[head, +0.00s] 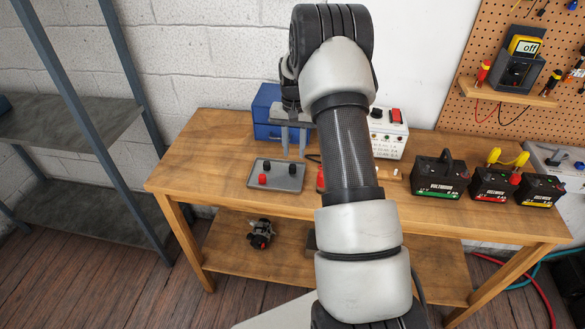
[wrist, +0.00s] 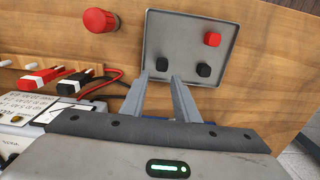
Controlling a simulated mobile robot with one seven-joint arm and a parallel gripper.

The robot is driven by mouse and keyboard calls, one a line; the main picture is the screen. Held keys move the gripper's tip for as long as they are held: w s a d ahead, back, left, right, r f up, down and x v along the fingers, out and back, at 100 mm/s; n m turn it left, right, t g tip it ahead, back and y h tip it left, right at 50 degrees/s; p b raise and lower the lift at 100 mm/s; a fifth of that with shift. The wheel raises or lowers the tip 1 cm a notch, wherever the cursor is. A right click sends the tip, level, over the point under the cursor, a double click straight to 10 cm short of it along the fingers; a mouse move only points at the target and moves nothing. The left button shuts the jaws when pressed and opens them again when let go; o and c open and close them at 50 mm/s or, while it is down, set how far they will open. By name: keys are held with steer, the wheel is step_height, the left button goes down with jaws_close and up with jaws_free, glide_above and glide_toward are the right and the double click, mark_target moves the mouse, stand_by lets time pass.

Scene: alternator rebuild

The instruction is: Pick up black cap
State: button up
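A grey tray (head: 283,184) lies on the wooden bench, also in the wrist view (wrist: 176,33). It holds two black caps and a red cap (head: 263,179), which also shows in the wrist view (wrist: 212,39). One black cap (wrist: 162,64) lies just past my fingertips, roughly in line with the gap between them. The other black cap (wrist: 204,70) lies to its right. In the head view the black caps are at the tray's back left (head: 265,167) and right (head: 293,168). My gripper (head: 294,151) is open and empty above the tray; its fingers stand apart in the wrist view (wrist: 158,80).
A red knob-like part (wrist: 100,20) stands beside the tray. Red and black clips (wrist: 48,79) with leads lie nearby. A blue box (head: 266,112) and a white control unit (head: 388,135) stand behind. Several batteries (head: 438,178) sit at the right. The bench left of the tray is clear.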

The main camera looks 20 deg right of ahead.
mark_target(293, 166)
steer(key=f, duration=0.5)
steer(key=shift+s+a+p, duration=0.3)
steer(key=shift+a+p, duration=0.05)
steer(key=shift+c, duration=0.4)
steer(key=c, duration=0.4)
steer(key=shift+c, duration=0.2)
